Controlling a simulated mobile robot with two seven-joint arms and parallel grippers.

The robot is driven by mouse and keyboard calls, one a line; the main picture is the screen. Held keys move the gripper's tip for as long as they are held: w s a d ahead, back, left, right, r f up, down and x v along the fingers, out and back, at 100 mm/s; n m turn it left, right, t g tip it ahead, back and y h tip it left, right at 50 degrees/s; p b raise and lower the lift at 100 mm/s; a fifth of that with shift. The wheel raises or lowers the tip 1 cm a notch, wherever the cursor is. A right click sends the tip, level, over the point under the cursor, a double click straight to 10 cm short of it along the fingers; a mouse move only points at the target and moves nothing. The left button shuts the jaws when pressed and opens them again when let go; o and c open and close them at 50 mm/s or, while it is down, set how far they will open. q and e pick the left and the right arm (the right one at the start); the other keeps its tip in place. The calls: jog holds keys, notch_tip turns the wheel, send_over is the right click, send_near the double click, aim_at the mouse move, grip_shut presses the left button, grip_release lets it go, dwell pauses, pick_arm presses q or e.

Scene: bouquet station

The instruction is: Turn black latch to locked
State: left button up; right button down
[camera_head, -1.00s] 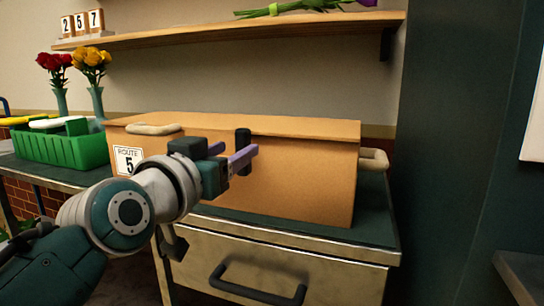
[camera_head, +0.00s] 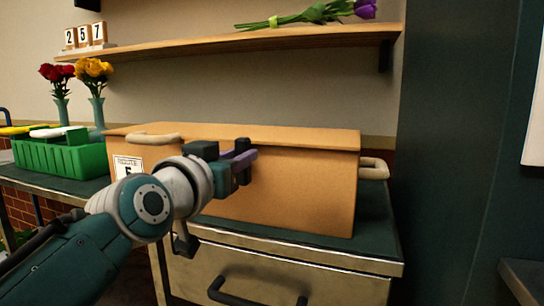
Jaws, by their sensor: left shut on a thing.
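The cardboard-brown box (camera_head: 300,190) sits on the green top of a metal drawer cabinet, its lid down. The black latch (camera_head: 243,145) is on the upper front of the box; its top end shows above my fingers and the rest is largely hidden. My left gripper (camera_head: 240,161), with purple fingers, is shut on the latch at the box front. The latch looks about upright, but its exact angle is hard to tell. My right gripper is not in view.
A green basket (camera_head: 62,160) and two vases of red (camera_head: 58,72) and yellow flowers (camera_head: 94,70) stand at left. A wooden shelf (camera_head: 230,43) with purple tulips is above. A rope handle (camera_head: 374,168) sticks out at the box's right. A dark wall stands at right.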

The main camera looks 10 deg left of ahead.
pick_arm(q)
grip_shut()
jog(key=shift+n, duration=0.3)
jog(key=shift+a+f+n+p, duration=0.1)
jog(key=shift+n+p, duration=0.15)
jog(key=shift+n, duration=0.8)
jog(key=shift+a+r+n+p, duration=0.1)
jog(key=shift+n+p, duration=0.15)
jog(key=shift+n, duration=0.75)
jog(key=shift+a+f+n+p, duration=0.1)
jog(key=shift+n+p, duration=0.15)
jog(key=shift+n, duration=0.8)
jog(key=o, duration=0.8)
grip_release()
